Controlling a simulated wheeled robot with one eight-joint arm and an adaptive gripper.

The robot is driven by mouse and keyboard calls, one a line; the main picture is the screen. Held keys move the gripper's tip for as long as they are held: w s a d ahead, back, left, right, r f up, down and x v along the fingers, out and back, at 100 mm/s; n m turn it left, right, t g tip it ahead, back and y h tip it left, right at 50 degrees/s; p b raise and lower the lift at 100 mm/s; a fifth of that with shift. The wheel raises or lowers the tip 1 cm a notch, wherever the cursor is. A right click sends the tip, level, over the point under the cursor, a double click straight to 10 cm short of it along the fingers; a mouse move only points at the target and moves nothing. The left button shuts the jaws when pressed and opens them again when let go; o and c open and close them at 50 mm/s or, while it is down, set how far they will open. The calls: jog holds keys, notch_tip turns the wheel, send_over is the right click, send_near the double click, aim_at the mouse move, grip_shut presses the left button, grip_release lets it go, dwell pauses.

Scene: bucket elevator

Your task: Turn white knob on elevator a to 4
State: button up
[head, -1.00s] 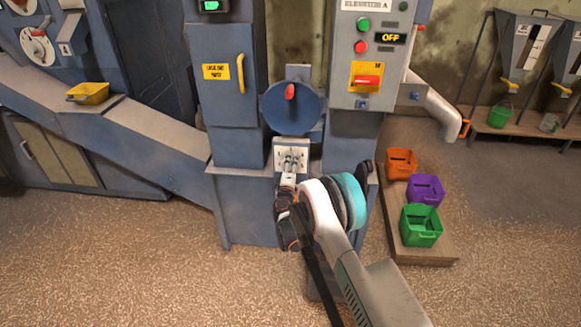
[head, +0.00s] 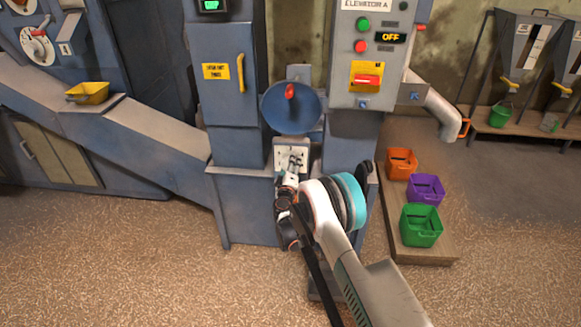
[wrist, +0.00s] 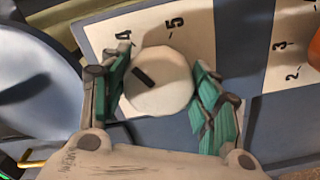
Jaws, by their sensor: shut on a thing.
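The round white knob (wrist: 168,95) with a short black mark sits on a white number plate (wrist: 190,35) in the wrist view. The numbers 4 (wrist: 124,35) and 5 (wrist: 175,22) show beyond it. The mark points up and left, towards the side with the 4; its exact alignment is hard to tell. My gripper (wrist: 160,62) is shut on the knob, with one teal pad on each side. In the head view my gripper (head: 293,165) is at the plate (head: 284,147) on elevator A, under the blue disc, and the knob is mostly hidden.
The blue disc (head: 275,108) with a red handle stands just above the plate. The elevator A control box (head: 347,60) shows OFF at upper right. Orange (head: 401,163), purple (head: 425,190) and green (head: 420,227) bins stand on a low platform at right.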

jog(key=o, duration=1)
jog(key=shift+o, duration=0.2)
jog(key=s, duration=1.2)
jog(key=shift+a, duration=0.2)
